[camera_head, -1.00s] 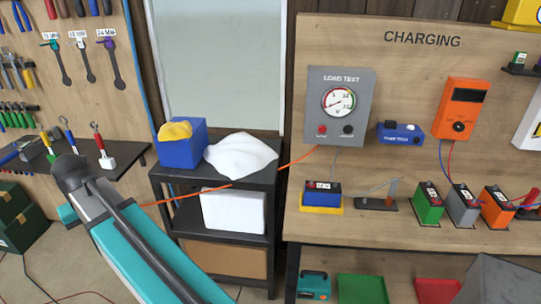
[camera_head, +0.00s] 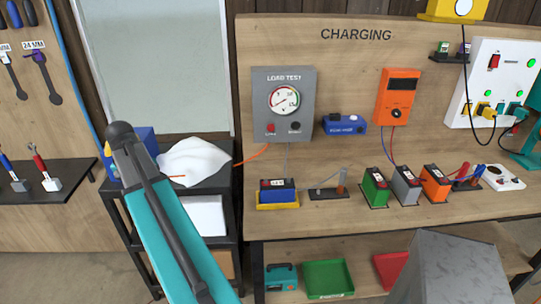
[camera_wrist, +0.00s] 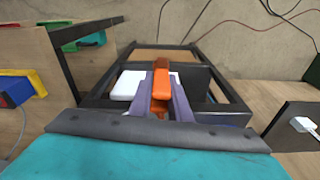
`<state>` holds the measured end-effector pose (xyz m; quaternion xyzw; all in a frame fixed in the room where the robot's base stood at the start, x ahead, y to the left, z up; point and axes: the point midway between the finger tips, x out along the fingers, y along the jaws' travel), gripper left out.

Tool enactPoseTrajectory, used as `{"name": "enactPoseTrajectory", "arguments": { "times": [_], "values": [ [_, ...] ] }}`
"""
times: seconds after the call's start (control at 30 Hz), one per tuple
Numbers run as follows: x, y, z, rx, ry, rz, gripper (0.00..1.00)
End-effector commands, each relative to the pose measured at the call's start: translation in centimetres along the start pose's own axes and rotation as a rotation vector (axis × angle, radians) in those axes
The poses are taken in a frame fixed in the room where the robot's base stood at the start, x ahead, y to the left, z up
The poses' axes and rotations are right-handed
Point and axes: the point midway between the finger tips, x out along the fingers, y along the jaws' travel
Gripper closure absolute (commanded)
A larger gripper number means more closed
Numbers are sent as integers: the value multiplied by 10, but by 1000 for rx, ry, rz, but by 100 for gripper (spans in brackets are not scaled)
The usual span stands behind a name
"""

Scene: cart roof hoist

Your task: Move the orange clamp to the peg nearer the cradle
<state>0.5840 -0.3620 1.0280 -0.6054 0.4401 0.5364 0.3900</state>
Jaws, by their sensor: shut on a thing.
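In the wrist view the orange clamp (camera_wrist: 161,82) is held between the two grey-purple fingers of my gripper (camera_wrist: 162,98), above the dark shelf rack. In the head view my teal arm hides the gripper and clamp; an orange cable (camera_head: 252,158) runs from the load tester towards them, past the white cloth. A yellow cradle (camera_head: 278,206) on the bench holds a blue battery (camera_head: 277,193). I cannot clearly tell the pegs apart.
The load tester (camera_head: 284,104) hangs above the cradle. Green, grey and orange batteries (camera_head: 435,184) stand right of the plate. The white cloth (camera_head: 194,160) lies on the dark rack (camera_head: 218,216). The bench front edge (camera_head: 400,222) has clear room.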

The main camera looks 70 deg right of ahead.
Motion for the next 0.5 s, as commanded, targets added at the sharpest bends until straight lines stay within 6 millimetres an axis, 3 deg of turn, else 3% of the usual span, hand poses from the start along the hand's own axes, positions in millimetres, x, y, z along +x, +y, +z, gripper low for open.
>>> {"name": "enactPoseTrajectory", "arguments": {
  "times": [0.2,0.5],
  "values": [
    [-1,54,-49,228,0,29,100],
    [-2,134,-104,535,0,66,100]
  ]
}}
